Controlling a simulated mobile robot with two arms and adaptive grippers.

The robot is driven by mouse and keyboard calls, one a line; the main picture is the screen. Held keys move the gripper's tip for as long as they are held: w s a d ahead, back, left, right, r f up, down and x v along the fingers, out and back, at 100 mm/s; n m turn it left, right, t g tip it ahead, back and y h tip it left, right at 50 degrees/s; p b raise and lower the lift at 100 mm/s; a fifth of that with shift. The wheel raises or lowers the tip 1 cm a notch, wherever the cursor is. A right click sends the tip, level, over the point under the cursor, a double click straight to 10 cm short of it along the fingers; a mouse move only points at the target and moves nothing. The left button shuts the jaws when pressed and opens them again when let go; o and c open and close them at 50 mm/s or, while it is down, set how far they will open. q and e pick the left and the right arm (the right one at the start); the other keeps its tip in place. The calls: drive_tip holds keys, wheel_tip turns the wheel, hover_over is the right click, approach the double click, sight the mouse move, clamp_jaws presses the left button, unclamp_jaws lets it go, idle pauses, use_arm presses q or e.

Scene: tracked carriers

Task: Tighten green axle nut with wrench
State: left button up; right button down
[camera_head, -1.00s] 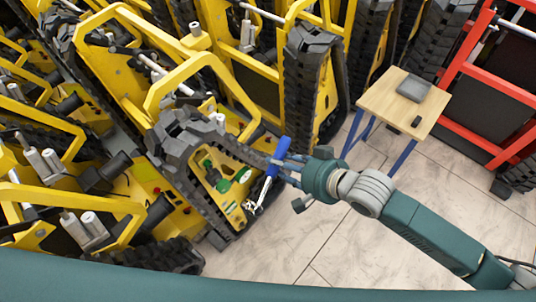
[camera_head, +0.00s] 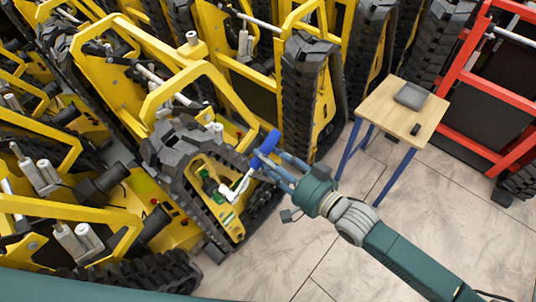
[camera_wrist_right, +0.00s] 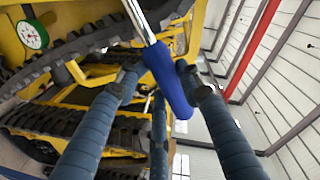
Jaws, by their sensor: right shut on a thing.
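My right gripper (camera_head: 274,162) is shut on the blue handle of a wrench (camera_head: 266,147). The wrench's silver head reaches down-left, in front of the yellow side plate of a tracked carrier (camera_head: 228,218). A green part (camera_head: 208,183), which looks like the axle nut, shows on that plate just left of the wrench head. Whether the head touches it I cannot tell. In the right wrist view, my fingers (camera_wrist_right: 160,85) close around the blue handle (camera_wrist_right: 168,78), and a green ring with a white marked face (camera_wrist_right: 33,34) shows at upper left. My left gripper is not in view.
Several yellow carriers with black tracks crowd the left and back. A small wooden table (camera_head: 404,112) with blue legs holds a grey tray (camera_head: 411,96) and a small black object (camera_head: 416,129). A red frame (camera_head: 478,80) stands at right. The tiled floor in front is clear.

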use_arm(q)
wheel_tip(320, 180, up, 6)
drive_tip(key=p, duration=0.5)
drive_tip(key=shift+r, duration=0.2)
use_arm(e)
drive_tip(key=s+a+r+n+t, duration=0.1)
drive_tip(key=s+a+r+n, duration=0.5)
drive_tip(key=a+n, duration=0.4)
drive_tip(key=shift+s+r+n+t, duration=0.3)
drive_tip(key=shift+r+t, duration=0.1)
drive_tip(key=shift+r, duration=0.15)
drive_tip(key=shift+w+a, duration=0.25)
drive_tip(key=shift+a, duration=0.15)
use_arm(q)
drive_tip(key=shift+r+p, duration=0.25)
drive_tip(key=shift+p, duration=0.2)
use_arm(e)
drive_tip(key=shift+w+a, duration=0.15)
drive_tip(key=shift+a, duration=0.1)
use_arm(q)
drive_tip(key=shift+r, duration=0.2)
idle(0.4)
